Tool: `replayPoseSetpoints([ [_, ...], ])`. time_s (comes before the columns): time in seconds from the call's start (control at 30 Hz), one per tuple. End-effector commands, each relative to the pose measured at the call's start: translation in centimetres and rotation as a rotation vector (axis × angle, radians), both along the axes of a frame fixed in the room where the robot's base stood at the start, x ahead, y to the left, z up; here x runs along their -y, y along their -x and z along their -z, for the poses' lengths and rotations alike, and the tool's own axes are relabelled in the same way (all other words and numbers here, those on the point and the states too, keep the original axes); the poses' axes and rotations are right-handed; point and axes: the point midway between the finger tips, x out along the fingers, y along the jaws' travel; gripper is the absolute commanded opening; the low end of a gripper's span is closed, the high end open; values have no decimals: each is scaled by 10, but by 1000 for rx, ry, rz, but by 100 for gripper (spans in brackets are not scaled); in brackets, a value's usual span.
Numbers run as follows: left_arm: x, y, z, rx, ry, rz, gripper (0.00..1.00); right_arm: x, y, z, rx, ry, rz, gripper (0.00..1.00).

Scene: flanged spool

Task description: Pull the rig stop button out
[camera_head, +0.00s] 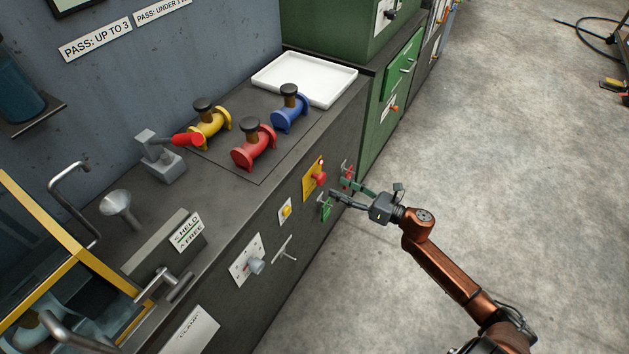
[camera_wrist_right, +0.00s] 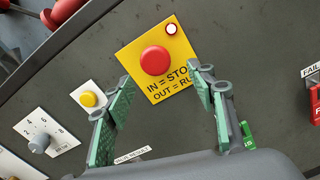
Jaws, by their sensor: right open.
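The rig stop button (camera_head: 320,178) is a red round knob on a yellow plate on the dark front face of the bench. In the right wrist view the button (camera_wrist_right: 155,60) shows head-on, with the yellow plate (camera_wrist_right: 181,49) lettered "IN = STO…" and "OUT = RU…". My right gripper (camera_head: 339,186) is open and empty in front of the panel. In the wrist view its green-padded fingers (camera_wrist_right: 160,78) stand either side of and below the button, apparently not touching it. I cannot tell how far the button stands out. My left gripper is not in view.
A yellow button (camera_head: 285,211), a grey dial (camera_head: 257,266) and a T-handle (camera_head: 285,248) sit left of the plate. A green tag (camera_head: 326,209) and a red handle (camera_head: 347,175) are near the gripper. Spools (camera_head: 254,147) stand on top. The floor (camera_head: 480,170) rightward is clear.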

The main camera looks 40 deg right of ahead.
Motion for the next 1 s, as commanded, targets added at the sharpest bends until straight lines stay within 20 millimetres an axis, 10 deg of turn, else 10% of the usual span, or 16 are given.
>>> replayPoseSetpoints([
  [0.5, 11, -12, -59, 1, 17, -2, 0, -29, -61, -5, 18, 28, -14, 51],
  [1.0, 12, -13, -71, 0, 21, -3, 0, -33, -72, -6, 17, 26, -11, 48],
])
